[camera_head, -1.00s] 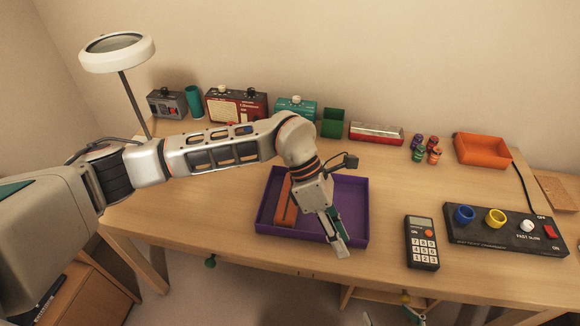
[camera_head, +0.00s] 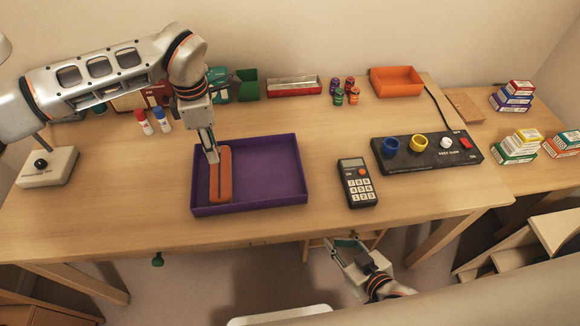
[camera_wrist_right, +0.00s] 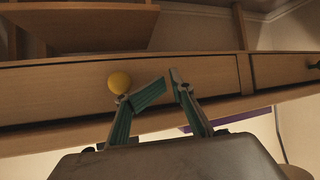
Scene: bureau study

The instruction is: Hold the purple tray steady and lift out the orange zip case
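The purple tray (camera_head: 268,198) lies on the desk near its front edge in the head view. The orange zip case (camera_head: 222,180) is inside it, along the left side and pointing front to back. My left gripper (camera_head: 212,157) points down at the case's far end, by its left edge; I cannot tell whether it touches the case or whether its fingers are apart. My right gripper (camera_head: 335,251) is below the desk's front edge, open and empty. In the right wrist view its fingers (camera_wrist_right: 169,80) have a narrow gap between the tips, in front of a drawer with a yellow knob (camera_wrist_right: 119,82).
A black calculator-like handset (camera_head: 357,182) and a black control panel (camera_head: 425,152) lie right of the tray. An orange bin (camera_head: 397,82) and a red box (camera_head: 293,87) stand behind. Red and blue glue sticks (camera_head: 143,121) stand behind left. The desk's front edge lies above my right gripper.

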